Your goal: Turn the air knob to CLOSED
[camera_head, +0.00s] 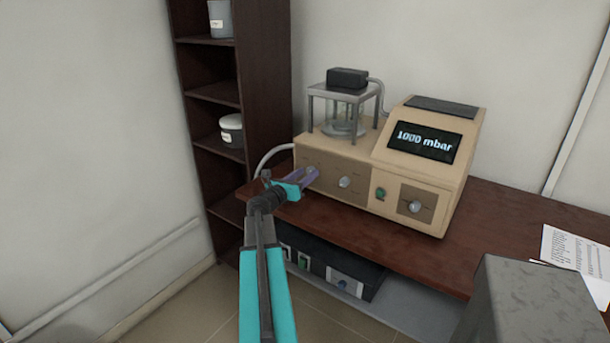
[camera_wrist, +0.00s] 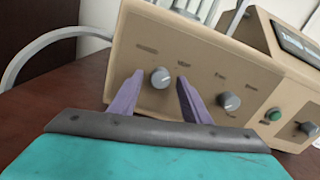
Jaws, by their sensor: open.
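A beige vacuum unit (camera_head: 376,212) stands on the table, with a row of grey knobs on its front. The leftmost knob (camera_wrist: 160,77) appears between the two purple fingertips of my gripper (camera_wrist: 158,79) in the wrist view. My gripper (camera_head: 307,177) is open at the left end of the front panel in the head view. I cannot tell whether the fingers touch that knob. A middle knob (camera_wrist: 229,101) is to the right of the fingers; it also shows in the head view (camera_head: 345,182). The labels are too small to read, so I cannot tell which knob is air.
A green button (camera_head: 380,193) and a right knob (camera_head: 415,206) are further along the panel. The display (camera_head: 424,141) reads 1000 mbar. A hose (camera_head: 268,156) curves out at the left. A dark box (camera_head: 335,272) sits below the tabletop. Papers (camera_head: 575,250) lie at the right.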

